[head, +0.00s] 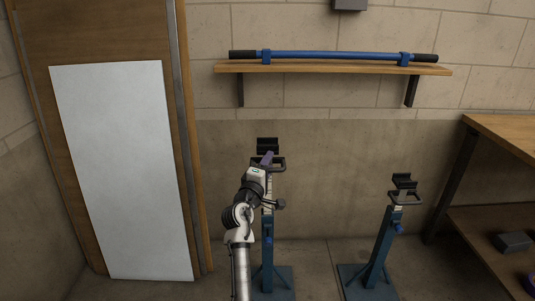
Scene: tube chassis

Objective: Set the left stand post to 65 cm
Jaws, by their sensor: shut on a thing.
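The left stand (268,240) has a blue-green outer post on a flat base, a paler inner post above it and a black cradle (267,146) on top. A dark loop handle (282,164) sits just below the cradle. My gripper (267,159) is at this handle, in front of the post, and appears shut on it. My arm hides part of the post's left side. A blue knob (268,241) shows on the outer post. Any height marks on the inner post are too small to read.
A second, lower stand (382,245) stands to the right, with its own cradle and handle. A blue bar (335,55) lies on a wall shelf (330,68) above. A wooden bench (510,132) is at the right. A door with a white panel (122,170) is at the left.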

